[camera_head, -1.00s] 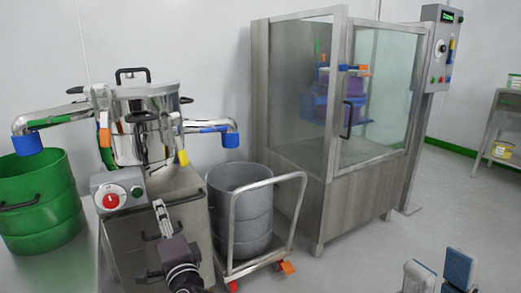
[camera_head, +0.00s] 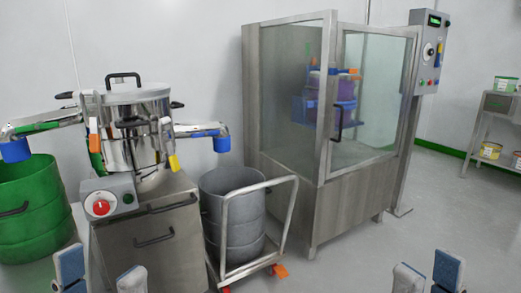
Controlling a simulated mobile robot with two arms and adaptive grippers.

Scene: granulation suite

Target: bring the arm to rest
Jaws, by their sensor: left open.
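My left gripper (camera_head: 98,274) shows at the bottom left edge of the head view. Its two grey-blue fingertips stand well apart with nothing between them. It is in front of the steel machine and the green drum, low in the picture. My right gripper (camera_head: 428,277) shows at the bottom right. Its two fingertips stand apart with a narrower gap, and nothing is seen between them. Both arms behind the fingertips are out of view.
A steel machine (camera_head: 150,243) with a lidded pot (camera_head: 140,110) stands at left, beside a green drum (camera_head: 32,222). A grey drum (camera_head: 230,198) sits on a trolley (camera_head: 290,215). A glass-fronted cabinet (camera_head: 350,185) stands behind. Floor at right is clear up to a bench (camera_head: 500,103).

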